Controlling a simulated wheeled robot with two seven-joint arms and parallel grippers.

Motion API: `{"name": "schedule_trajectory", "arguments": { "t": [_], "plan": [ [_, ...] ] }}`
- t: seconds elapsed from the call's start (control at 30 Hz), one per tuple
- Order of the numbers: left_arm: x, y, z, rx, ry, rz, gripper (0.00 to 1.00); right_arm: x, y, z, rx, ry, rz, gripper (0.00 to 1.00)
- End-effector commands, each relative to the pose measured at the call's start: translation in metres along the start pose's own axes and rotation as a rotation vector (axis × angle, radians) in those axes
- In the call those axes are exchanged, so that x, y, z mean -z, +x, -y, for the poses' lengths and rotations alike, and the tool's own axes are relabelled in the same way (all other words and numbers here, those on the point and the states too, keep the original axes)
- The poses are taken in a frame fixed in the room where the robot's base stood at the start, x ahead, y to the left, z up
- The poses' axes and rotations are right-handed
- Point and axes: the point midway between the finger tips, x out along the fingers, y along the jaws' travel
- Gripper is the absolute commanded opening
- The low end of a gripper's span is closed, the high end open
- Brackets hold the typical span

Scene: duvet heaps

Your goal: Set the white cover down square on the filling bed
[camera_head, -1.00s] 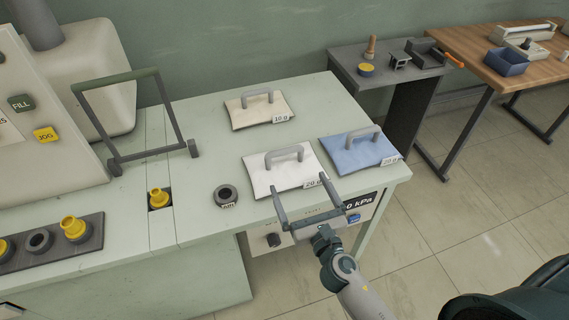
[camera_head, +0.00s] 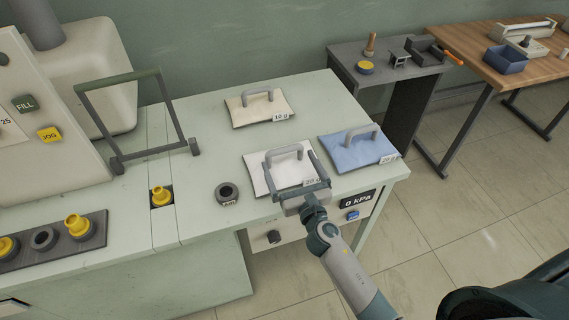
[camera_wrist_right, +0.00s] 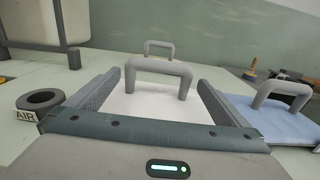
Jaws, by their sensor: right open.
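The white cover (camera_head: 260,178) lies on the pale green table, with a grey arched handle (camera_head: 284,153) on top and a small weight tag at its front right corner. My right gripper (camera_head: 292,166) is open over the front of the white cover, its two fingers pointing toward the handle. In the right wrist view the handle (camera_wrist_right: 159,68) stands ahead between the two fingers (camera_wrist_right: 160,85), apart from them. My left gripper is not in view. I cannot tell for sure which surface is the filling bed; a hinged frame (camera_head: 135,120) stands upright on the left of the table.
A cream cover (camera_head: 245,116) lies behind and a blue cover (camera_head: 345,152) lies to the right, both with handles. A grey ring marked AIR (camera_head: 227,193) sits to the left. A yellow nozzle (camera_head: 160,196) sits in a slot. Bare table (camera_head: 205,150) lies between the frame and the covers.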

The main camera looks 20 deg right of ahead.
Motion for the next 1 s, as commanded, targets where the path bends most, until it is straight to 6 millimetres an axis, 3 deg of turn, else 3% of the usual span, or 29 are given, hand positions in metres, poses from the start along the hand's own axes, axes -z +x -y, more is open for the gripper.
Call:
{"name": "schedule_trajectory", "arguments": {
  "t": [0.4, 0.9, 0.93, 1.0],
  "plan": [
    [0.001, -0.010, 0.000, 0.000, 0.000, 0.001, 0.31, -0.002, 0.045, -0.002, 0.002, 0.000, 0.001, 1.00],
    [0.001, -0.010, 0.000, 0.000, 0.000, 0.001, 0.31, -0.001, 0.047, -0.002, 0.001, 0.000, 0.000, 1.00],
    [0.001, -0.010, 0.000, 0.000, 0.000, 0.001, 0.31, -0.001, 0.047, -0.002, 0.001, 0.000, 0.000, 0.98],
    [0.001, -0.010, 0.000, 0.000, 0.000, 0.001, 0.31, -0.002, 0.047, -0.002, 0.001, 0.000, 0.000, 0.81]
  ]
}}
